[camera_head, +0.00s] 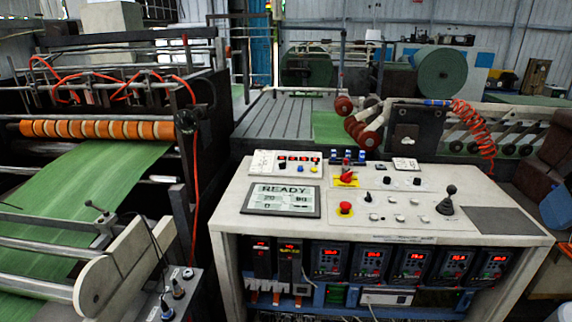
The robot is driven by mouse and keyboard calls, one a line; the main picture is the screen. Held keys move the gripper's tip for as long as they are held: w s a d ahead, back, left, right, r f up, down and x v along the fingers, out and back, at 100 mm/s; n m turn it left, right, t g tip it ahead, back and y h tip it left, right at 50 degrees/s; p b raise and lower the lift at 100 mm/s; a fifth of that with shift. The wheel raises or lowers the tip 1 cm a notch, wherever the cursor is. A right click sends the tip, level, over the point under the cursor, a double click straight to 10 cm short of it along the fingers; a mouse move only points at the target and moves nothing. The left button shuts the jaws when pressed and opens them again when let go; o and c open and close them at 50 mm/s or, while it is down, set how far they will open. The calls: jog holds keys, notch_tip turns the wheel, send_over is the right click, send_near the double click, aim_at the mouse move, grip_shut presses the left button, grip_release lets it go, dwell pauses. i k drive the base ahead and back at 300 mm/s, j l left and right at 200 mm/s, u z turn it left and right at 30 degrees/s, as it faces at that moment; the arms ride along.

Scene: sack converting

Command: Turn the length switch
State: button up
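The control console (235,218) stands at centre right, with a pale sloping top full of controls. No label reading "length" is legible, so I cannot tell which control is the length switch. A red rotary handle (348,176) sits on a yellow plate near the top middle. Small black knobs (387,180) sit to its right, with another black knob (417,181) further right. My gripper is not in view.
A display (282,200) reads READY. A black joystick (447,200) rises from the console's right part, beside a dark pad (498,220). Lit red meters (372,262) line the front. Green sheet (90,185) runs through rollers at left. An orange coiled hose (474,128) hangs behind.

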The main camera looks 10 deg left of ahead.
aim_at(281, 166)
jog(key=i+j+u, duration=0.1)
jog(key=i+u, duration=0.2)
jog(key=i, duration=0.15)
jog(key=i+u, duration=0.3)
jog(key=i, duration=0.2)
